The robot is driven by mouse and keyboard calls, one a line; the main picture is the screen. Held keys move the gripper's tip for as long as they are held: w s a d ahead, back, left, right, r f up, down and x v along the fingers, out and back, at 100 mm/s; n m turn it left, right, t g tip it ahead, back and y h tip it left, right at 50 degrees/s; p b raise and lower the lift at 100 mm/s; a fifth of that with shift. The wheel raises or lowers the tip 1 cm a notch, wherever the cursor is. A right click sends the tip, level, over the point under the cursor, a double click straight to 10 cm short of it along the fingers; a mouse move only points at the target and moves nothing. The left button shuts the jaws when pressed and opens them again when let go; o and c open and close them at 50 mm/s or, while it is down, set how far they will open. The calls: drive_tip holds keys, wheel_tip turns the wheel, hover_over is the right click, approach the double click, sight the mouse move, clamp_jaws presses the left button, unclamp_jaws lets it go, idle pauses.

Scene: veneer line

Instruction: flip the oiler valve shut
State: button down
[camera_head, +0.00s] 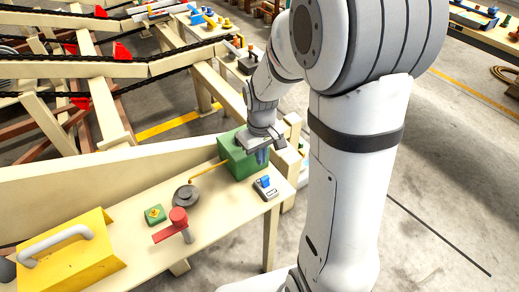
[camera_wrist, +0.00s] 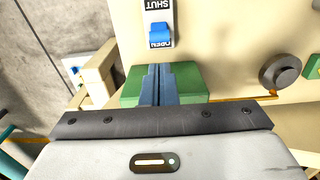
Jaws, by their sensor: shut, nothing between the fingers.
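The oiler valve is a small grey plate with a blue lever (camera_head: 266,182) on the table near its right end, in front of a green box (camera_head: 236,155). In the wrist view the plate reads SHUT at the top and OPEN below, both upside down. Its blue lever (camera_wrist: 160,35) lies at the OPEN end. My gripper (camera_head: 262,157) is over the green box, behind the valve. In the wrist view my gripper (camera_wrist: 159,68) has its blue fingers pressed together, empty, a little apart from the lever in the picture. The fingers hide part of the green box (camera_wrist: 133,88).
A copper pipe (camera_head: 208,171) runs from the green box to a dark round fitting (camera_head: 186,197). A red-handled lever (camera_head: 170,232), a small green block (camera_head: 155,214) and a yellow cover with a grey handle (camera_head: 70,262) stand further left. The table front is bare.

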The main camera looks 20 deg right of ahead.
sight(265, 182)
wheel_tip(265, 182, down, 5)
drive_tip(key=shift+f, duration=0.1)
idle(0.3)
drive_tip(key=shift+a, duration=0.15)
drive_tip(key=shift+b, duration=0.35)
drive_tip(key=shift+s+d, duration=0.1)
drive_tip(key=shift+d, duration=0.1)
drive_tip(key=shift+s+t+b, duration=0.1)
drive_tip(key=shift+t+b, duration=0.2)
